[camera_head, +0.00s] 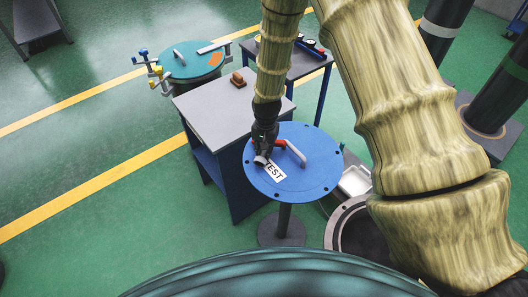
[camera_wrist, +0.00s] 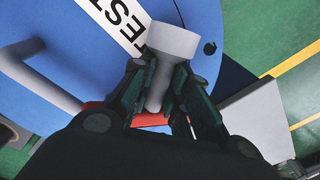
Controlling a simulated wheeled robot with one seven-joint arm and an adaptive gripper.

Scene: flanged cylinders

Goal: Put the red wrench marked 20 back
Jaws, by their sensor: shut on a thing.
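My gripper (camera_head: 264,150) is over the blue round flange plate (camera_head: 315,180), its fingers closed around the grey shank of a tool. In the wrist view my gripper (camera_wrist: 160,95) holds this shank, with a wide pale grey cylindrical head (camera_wrist: 173,40) pointing away from my palm. A red part (camera_wrist: 150,119) shows behind the fingers; it appears to belong to the same tool, the red wrench (camera_head: 281,143). No number 20 is readable. The head lies over or near the white TEST label (camera_head: 274,172); I cannot tell whether it touches the plate.
A curved grey handle (camera_head: 294,152) stands on the blue plate, close to my gripper. A grey-topped table (camera_head: 215,110) with a small brown block (camera_head: 238,80) is behind left. Beyond stands a teal round plate (camera_head: 190,64), with blue and yellow tools (camera_head: 155,71) at its left edge.

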